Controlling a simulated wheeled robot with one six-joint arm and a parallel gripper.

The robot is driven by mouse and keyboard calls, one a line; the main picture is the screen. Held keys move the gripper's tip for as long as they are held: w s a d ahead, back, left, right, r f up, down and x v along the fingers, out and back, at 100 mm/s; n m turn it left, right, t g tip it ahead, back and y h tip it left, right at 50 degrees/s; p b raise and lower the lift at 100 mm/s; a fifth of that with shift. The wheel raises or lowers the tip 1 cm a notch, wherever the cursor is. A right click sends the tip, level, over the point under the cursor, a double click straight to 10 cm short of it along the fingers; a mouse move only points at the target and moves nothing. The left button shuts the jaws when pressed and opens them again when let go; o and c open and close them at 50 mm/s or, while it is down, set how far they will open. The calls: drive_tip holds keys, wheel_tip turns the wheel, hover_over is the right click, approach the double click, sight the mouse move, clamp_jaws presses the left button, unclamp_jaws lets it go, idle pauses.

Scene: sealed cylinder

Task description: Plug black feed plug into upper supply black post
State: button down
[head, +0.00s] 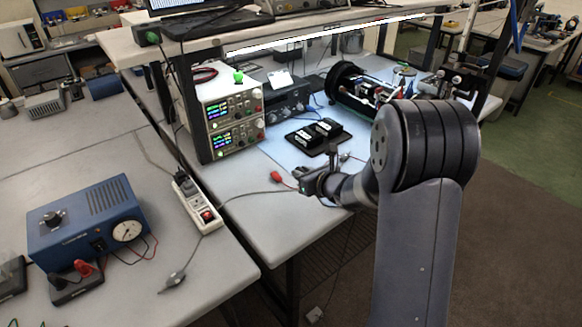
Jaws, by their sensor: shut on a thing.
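Two bench supplies are stacked under the shelf, the upper supply (228,105) on the lower supply (226,139). Both have lit displays and face right. The posts at the right of the upper front are too small to tell the black one apart. My gripper (310,181) is low over the front of the bench, to the right of and in front of the supplies, and clearly apart from them. It is shut on a small dark piece, seemingly the black feed plug, mostly hidden by the jaws. A red plug (276,177) with a cable lies just left of my gripper.
A black tray (318,136) with white-marked parts lies behind my gripper. A white power strip (197,203) and a blue gauge box (87,222) are at left. The shelf (165,43) overhangs the supplies.

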drive_tip(key=s+d+f+b, duration=0.1)
drive_tip(key=s+d+f, duration=0.1)
drive_tip(key=s+d+f+m+h+b, duration=0.1)
drive_tip(key=s+d+f+b, duration=0.1)
drive_tip(key=s, duration=0.1)
drive_tip(key=s+d+f+m+t+h+b, duration=0.1)
drive_tip(key=s+d+f+b, duration=0.1)
drive_tip(key=s, duration=0.1)
drive_tip(key=shift+s+d, duration=0.15)
drive_tip(key=shift+d, duration=0.2)
drive_tip(key=shift+s+d, duration=0.1)
drive_tip(key=shift+d, duration=0.1)
